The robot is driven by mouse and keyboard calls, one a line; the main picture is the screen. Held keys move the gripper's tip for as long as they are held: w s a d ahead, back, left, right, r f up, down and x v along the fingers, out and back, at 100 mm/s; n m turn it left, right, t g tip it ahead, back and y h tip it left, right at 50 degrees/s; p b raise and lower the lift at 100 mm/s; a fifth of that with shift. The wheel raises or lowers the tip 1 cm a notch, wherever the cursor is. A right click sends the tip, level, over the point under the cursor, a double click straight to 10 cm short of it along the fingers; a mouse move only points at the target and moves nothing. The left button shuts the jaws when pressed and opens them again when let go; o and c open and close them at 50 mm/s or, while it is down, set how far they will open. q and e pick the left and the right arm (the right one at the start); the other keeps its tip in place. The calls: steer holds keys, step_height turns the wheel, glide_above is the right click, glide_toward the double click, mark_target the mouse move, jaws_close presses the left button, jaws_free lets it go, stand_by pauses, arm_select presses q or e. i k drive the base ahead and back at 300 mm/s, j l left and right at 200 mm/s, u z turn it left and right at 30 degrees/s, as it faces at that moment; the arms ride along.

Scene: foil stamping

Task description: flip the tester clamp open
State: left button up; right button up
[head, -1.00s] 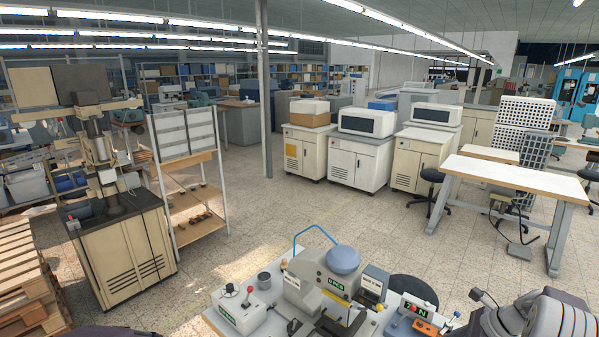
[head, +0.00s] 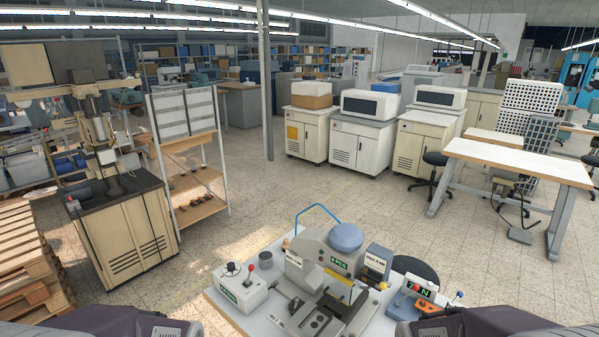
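A small tester (head: 421,290) with a green-lit display reading a figure and N stands at the right end of the white bench in the head view. An orange part (head: 431,306) and a red knob sit at its front. I take the orange part as its clamp, but it is too small to tell whether it is open or closed. Purple-grey links of my arms show in the bottom left and bottom right corners. Both grippers are outside the view.
A grey foil stamping press (head: 325,260) with a blue round top stands mid-bench, left of the tester. A small display box (head: 377,262) stands between them. A control box (head: 240,287) with knobs is at the left. A dark stool (head: 416,268) is behind the bench.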

mark_target(459, 294)
steer(key=k+l+z, duration=0.1)
steer(key=k+l, duration=0.35)
steer(key=l, duration=0.25)
steer(key=k+l+z, duration=0.25)
steer(key=k+l, duration=0.2)
steer(key=l, duration=0.25)
